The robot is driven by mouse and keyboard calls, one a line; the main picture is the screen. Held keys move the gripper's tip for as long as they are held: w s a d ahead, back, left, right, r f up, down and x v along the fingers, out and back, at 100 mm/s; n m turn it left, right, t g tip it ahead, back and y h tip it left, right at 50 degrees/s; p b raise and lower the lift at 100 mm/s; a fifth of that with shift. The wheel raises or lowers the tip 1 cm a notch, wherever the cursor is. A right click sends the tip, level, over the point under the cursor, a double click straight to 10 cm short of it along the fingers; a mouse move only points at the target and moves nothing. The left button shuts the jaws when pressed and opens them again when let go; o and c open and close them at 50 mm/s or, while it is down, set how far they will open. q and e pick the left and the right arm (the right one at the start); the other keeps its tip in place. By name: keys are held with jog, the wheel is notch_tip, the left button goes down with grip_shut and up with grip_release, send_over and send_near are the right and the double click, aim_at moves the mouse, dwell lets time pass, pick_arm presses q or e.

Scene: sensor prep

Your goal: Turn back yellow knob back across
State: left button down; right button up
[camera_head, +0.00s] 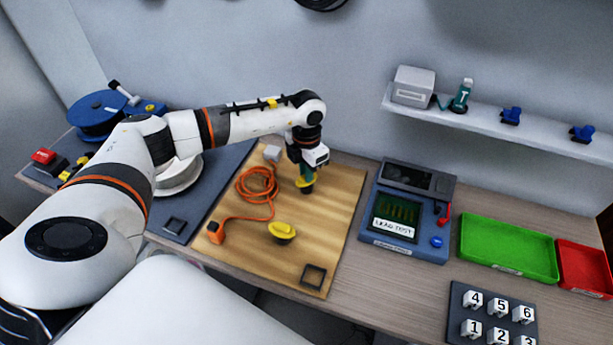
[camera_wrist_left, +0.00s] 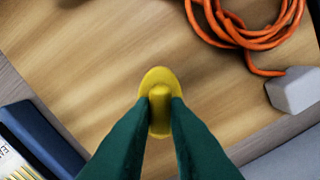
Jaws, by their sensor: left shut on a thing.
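Two yellow knobs are on the wooden board (camera_head: 335,225). The back yellow knob (camera_head: 306,187) is under my left gripper (camera_head: 305,178). In the left wrist view the green fingers of my left gripper (camera_wrist_left: 160,100) are shut on the raised grip of this yellow knob (camera_wrist_left: 159,78). Its grip ridge runs in line with the fingers, up and down in that view. The front yellow knob (camera_head: 282,231) stands free, nearer the board's front. My right gripper is not in view.
An orange cable (camera_head: 258,188) lies coiled left of the back knob, by a grey block (camera_head: 272,153). A blue tester (camera_head: 408,210) stands right of the board. Beyond it are a green tray (camera_head: 508,249) and a red tray (camera_head: 585,268). A shelf (camera_head: 545,140) hangs above.

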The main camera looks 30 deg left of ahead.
pick_arm(q)
jog(key=m+b, duration=0.5)
jog(key=m, duration=0.1)
jog(key=shift+w+f, duration=0.1)
jog(key=m+b, duration=0.2)
jog(key=m, duration=0.1)
jog(key=shift+m+b, duration=0.7)
jog(key=shift+m, duration=0.4)
jog(key=shift+r, duration=0.25)
jog(key=c, duration=1.4)
grip_release()
jog(key=shift+f, duration=0.1)
notch_tip(320, 180, up, 12)
jog(key=b, duration=0.2)
